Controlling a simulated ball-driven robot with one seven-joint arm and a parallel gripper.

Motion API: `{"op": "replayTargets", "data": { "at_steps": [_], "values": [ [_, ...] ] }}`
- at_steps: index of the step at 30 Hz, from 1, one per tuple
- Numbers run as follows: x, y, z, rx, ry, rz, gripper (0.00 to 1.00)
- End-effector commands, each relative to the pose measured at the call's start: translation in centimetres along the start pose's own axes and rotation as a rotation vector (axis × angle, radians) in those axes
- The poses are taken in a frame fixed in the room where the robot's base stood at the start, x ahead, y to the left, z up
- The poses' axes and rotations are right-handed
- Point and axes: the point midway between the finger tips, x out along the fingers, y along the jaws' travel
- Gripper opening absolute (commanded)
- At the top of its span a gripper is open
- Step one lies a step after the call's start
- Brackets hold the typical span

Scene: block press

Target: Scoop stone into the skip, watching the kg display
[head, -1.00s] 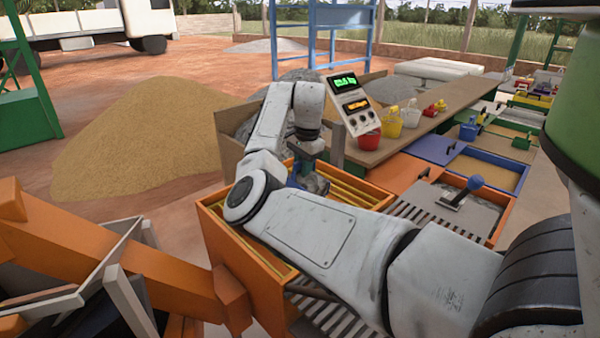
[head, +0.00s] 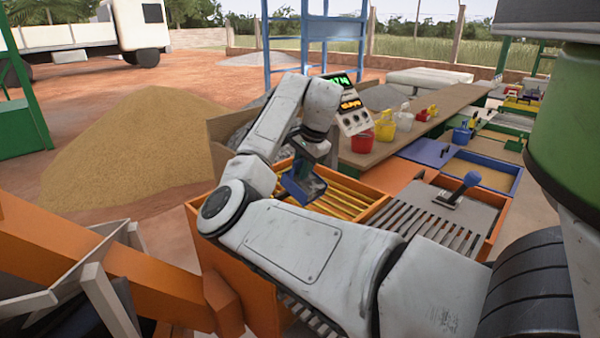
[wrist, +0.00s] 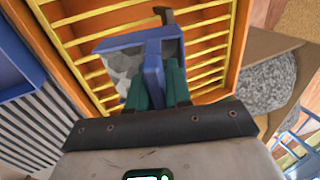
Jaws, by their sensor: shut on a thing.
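My gripper (wrist: 158,88), with green fingers, is shut on the handle of a blue scoop (head: 293,190). The scoop also shows in the wrist view (wrist: 153,62), with grey stone (wrist: 120,62) in it. It hangs above an orange box with yellow bars (head: 372,190), which I take for the skip; the box also fills the upper wrist view (wrist: 232,45). The kg display (head: 352,108) stands behind the gripper with a green and an amber line. My arm covers part of it, and I cannot read the figures.
A stone heap (wrist: 268,82) lies in a wooden bay behind the box. A sand pile (head: 135,140) is at the left. A bench (head: 400,140) holds red, yellow and white buckets.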

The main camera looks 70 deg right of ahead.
Motion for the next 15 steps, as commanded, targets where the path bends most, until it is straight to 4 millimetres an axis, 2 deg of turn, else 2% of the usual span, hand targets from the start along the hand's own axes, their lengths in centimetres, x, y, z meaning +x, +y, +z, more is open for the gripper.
{"op": "replayTargets", "data": {
  "at_steps": [15],
  "values": [
    [-0.9,2.4,0.0,0.003,0.001,-0.253,0.00]
  ]
}}
